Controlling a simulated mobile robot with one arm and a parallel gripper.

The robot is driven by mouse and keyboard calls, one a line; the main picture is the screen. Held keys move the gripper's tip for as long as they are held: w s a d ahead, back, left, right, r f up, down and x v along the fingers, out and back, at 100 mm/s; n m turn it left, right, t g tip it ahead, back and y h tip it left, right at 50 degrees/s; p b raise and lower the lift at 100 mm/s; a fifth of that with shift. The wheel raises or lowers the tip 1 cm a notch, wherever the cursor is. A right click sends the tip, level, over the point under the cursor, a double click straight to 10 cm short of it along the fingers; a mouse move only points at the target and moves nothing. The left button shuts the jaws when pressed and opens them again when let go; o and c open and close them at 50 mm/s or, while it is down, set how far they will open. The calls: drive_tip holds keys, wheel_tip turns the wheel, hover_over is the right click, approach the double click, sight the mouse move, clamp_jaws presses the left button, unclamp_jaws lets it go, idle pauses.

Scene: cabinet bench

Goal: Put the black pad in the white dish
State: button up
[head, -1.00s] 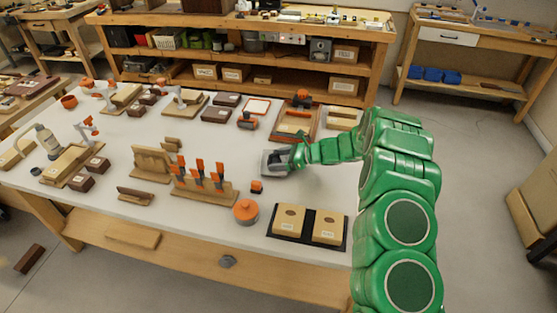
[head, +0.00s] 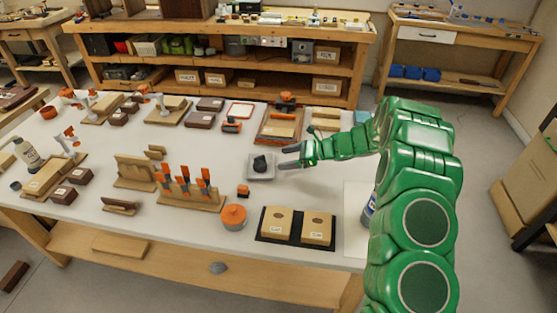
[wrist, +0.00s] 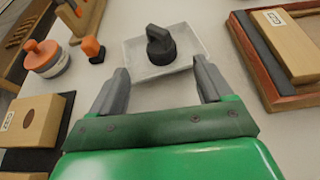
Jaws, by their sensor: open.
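The black pad (wrist: 160,45), a round dark piece with a raised grip, sits upright inside the white dish (wrist: 133,62). The dish is a shallow pale square tray on the table. In the head view the pad (head: 260,163) shows as a dark lump in the dish (head: 261,177). My gripper (head: 288,157) is open and empty just right of the dish. In the wrist view its two fingers (wrist: 161,73) are spread apart on the near side of the dish, and the pad stands beyond them, clear of both.
An orange-lidded round pot (head: 233,217) and a small orange-topped block (head: 243,191) stand near the dish. A black mat with two wooden blocks (head: 277,220) lies in front. A wooden tray (head: 279,127) is behind. A rack with orange-handled tools (head: 190,197) stands left.

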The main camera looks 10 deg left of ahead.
drive_tip(key=shift+v, duration=1.3)
